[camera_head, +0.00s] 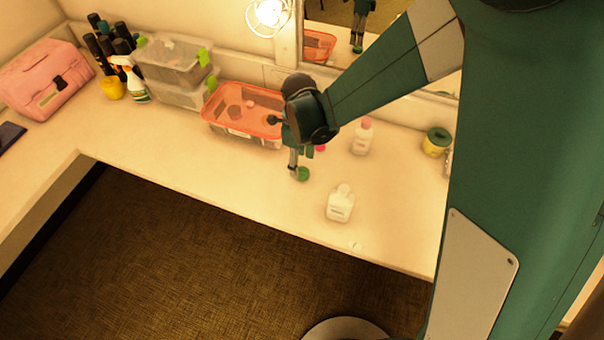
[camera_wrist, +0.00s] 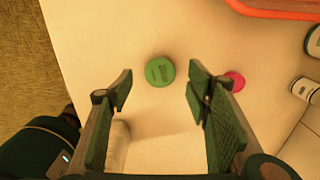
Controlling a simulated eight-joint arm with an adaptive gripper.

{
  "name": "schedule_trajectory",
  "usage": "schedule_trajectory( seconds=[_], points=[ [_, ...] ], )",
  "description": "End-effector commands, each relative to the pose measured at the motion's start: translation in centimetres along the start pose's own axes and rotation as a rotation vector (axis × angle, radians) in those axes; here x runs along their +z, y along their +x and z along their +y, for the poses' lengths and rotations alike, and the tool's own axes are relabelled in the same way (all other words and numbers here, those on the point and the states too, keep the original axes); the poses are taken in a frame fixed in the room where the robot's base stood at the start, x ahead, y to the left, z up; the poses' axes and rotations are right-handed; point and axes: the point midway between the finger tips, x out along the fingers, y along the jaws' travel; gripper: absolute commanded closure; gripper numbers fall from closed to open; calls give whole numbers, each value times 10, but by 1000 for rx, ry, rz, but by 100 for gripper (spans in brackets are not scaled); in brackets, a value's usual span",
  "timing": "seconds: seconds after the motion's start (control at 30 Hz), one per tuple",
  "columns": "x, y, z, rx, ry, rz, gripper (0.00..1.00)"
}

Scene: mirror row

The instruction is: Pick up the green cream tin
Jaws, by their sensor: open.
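The green cream tin (camera_wrist: 160,71) is small and round and lies on the pale counter. In the wrist view it shows ahead of and between the two fingers of my gripper (camera_wrist: 158,90), clear of both. My gripper is open and empty, pointing down. Part of the gripper is hidden behind my wrist in the head view.
A pink round item (camera_wrist: 234,81) lies just right of the right finger. An orange basket (camera_head: 240,115) stands behind. A white bottle (camera_head: 340,203) and a pink-capped bottle (camera_head: 361,137) stand to the right. The counter's left stretch (camera_head: 150,140) is clear.

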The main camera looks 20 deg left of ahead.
Motion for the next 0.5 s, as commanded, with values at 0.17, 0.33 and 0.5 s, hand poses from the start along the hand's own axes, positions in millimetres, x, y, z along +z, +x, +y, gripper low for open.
schedule_trajectory(
  seconds=[0.17,0.33,0.5],
  points=[
    [-1,12,0,0,0,0,51],
    [-4,32,-1,0,0,0,51],
    [-4,46,0,0,0,0,51]
  ],
)
